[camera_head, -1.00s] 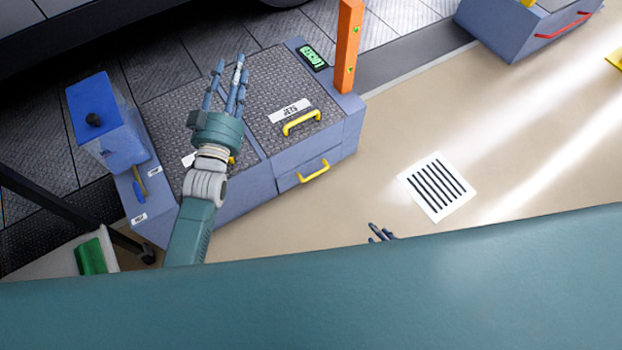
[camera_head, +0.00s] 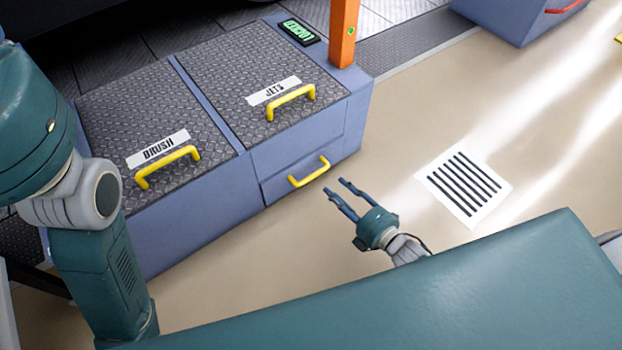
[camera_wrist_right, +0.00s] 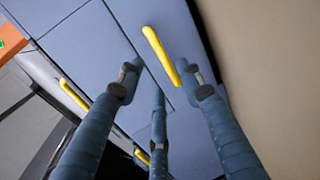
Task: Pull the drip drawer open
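The drip drawer (camera_head: 278,187) is a low blue-grey front below the JETS lid. It looks shut, flush with the cabinet. Its yellow bar handle (camera_head: 310,173) runs along the front. My right gripper (camera_head: 335,186) is open and empty, just in front of the handle, with its fingers pointing towards it. In the right wrist view, the handle (camera_wrist_right: 160,54) lies ahead of the spread fingers (camera_wrist_right: 160,89), not between them, and no contact shows. My left arm stands at the left edge of the head view; its fingers are out of the picture.
The cabinet top has a JETS lid (camera_head: 252,68) and a BRUSH lid (camera_head: 115,128), both with yellow handles. An orange post (camera_head: 344,32) stands behind. A floor grate (camera_head: 465,187) lies right of my gripper. The floor before the drawer is clear.

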